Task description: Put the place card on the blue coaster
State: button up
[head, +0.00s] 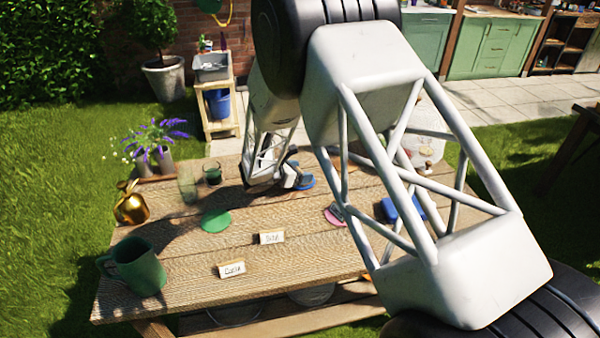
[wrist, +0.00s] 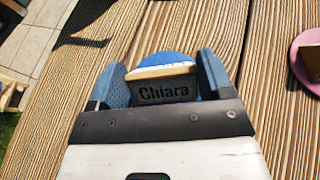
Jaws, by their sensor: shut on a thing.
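The place card (wrist: 163,91), a small light-edged block lettered "Chiara", is held between the two blue finger pads of my gripper (wrist: 164,78). The blue coaster (wrist: 158,58) shows directly beyond and beneath the card in the wrist view. In the head view the coaster (head: 307,182) lies on the table at the right of my gripper (head: 291,181), partly covered by it. I cannot tell whether the card touches the coaster.
A pink coaster (wrist: 303,48) with a wooden piece on it lies to the right. A green coaster (head: 216,221), two other cards (head: 271,237) (head: 231,269), a green mug (head: 138,267), a golden can (head: 131,206) and a blue object (head: 390,209) stand around the wooden table.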

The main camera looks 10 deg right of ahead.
jog(key=shift+f, duration=0.1)
jog(key=o, duration=0.9)
jog(key=shift+v, duration=6.05)
